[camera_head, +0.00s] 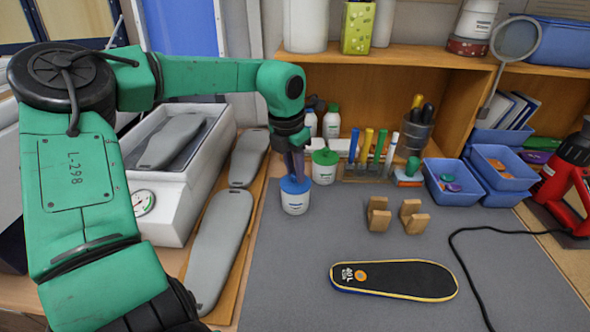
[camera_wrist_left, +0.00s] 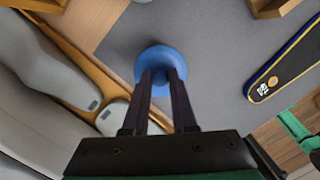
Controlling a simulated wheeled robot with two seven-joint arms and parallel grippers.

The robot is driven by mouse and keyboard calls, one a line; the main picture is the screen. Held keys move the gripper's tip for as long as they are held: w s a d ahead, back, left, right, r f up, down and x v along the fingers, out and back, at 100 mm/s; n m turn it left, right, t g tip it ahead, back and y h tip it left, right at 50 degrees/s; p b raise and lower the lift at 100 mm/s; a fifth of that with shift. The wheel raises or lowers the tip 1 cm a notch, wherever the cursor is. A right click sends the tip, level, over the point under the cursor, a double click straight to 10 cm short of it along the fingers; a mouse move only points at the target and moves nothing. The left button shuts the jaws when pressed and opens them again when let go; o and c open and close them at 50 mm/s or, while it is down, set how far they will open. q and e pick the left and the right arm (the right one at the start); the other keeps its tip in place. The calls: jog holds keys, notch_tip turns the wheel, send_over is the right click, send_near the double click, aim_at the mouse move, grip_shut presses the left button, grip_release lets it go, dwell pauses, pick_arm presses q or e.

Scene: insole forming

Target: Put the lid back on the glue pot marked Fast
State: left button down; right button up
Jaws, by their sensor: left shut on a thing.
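A white glue pot (camera_head: 295,205) stands on the grey mat, with a blue lid (camera_head: 295,186) at its top. Its label is too small to read. My left gripper (camera_head: 295,178) points down and is shut on the blue lid. In the left wrist view the blue lid (camera_wrist_left: 162,62) lies between the fingertips (camera_wrist_left: 162,74) and hides the pot. I cannot tell whether the lid is fully seated or just above the rim. A second white pot with a green lid (camera_head: 325,157) stands just behind and to the right. My right gripper is not in view.
Bottles (camera_head: 331,121) and a rack of coloured pens (camera_head: 368,150) stand behind the pots. Grey insole forms (camera_head: 220,240) lie on a board to the left. Wooden blocks (camera_head: 378,214) and a black insole (camera_head: 394,279) lie to the right. The mat in front is clear.

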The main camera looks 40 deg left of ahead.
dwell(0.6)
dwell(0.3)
pick_arm(q)
jog(key=c, duration=0.6)
grip_release()
jog(key=shift+c, duration=0.2)
jog(key=shift+o, duration=0.3)
jog(key=o, duration=0.4)
jog(key=shift+r+p, duration=2.3)
jog(key=shift+r, duration=1.15)
